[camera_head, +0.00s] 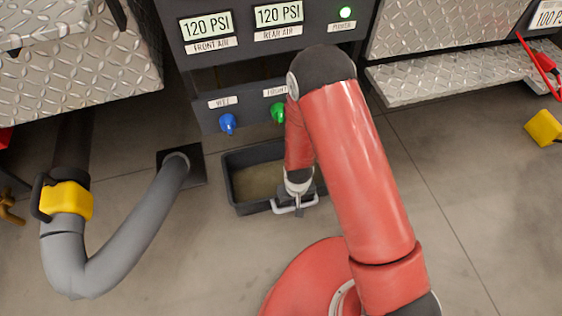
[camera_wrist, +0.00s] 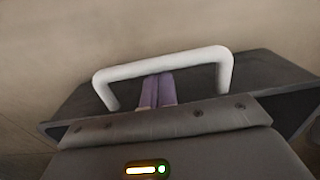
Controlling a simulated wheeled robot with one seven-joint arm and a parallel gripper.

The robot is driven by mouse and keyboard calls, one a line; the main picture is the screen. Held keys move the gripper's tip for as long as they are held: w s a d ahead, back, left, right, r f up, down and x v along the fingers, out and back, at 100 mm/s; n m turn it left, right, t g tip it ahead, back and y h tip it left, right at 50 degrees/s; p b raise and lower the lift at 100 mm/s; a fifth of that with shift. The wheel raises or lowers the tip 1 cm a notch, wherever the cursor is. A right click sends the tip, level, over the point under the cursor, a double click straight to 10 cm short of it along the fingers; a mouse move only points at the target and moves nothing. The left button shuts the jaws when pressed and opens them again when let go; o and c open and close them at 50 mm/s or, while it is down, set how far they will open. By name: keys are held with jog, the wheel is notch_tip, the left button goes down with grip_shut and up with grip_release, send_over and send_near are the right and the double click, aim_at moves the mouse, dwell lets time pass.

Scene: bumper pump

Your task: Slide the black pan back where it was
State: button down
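The black pan (camera_head: 232,188) is a dark open tray on the floor below the pump panel, with brownish liquid or a brown bottom inside. Its white handle (camera_head: 284,209) is on the near side; it also spans the wrist view (camera_wrist: 165,64). My gripper (camera_head: 298,205) is at this handle. In the wrist view my purple fingers (camera_wrist: 157,90) are together, within the handle's loop, their tips reaching the bar or hidden behind it. I see no part of the handle between them. My arm hides the pan's right part.
The pump panel (camera_head: 200,62) with a blue knob (camera_head: 228,123) and a green knob (camera_head: 278,112) stands behind the pan, with a dark opening under its gauges. A grey hose (camera_head: 135,235) with a yellow coupling (camera_head: 72,200) lies left. Floor in front is clear.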

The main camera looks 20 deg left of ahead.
jog(key=s+d, duration=0.3)
jog(key=s, duration=0.3)
jog(key=shift+s+d+b, duration=0.2)
jog(key=shift+d+b, duration=0.15)
jog(key=shift+d, duration=0.05)
dwell(0.4)
jog(key=shift+w+a, duration=0.2)
jog(key=shift+w, duration=0.1)
jog(key=shift+w+a, duration=0.1)
jog(key=shift+w, duration=0.1)
jog(key=shift+r, duration=0.15)
notch_tip(320, 180, up, 10)
jog(key=p, duration=0.7)
dwell(0.6)
jog(key=shift+w, duration=0.1)
dwell(0.3)
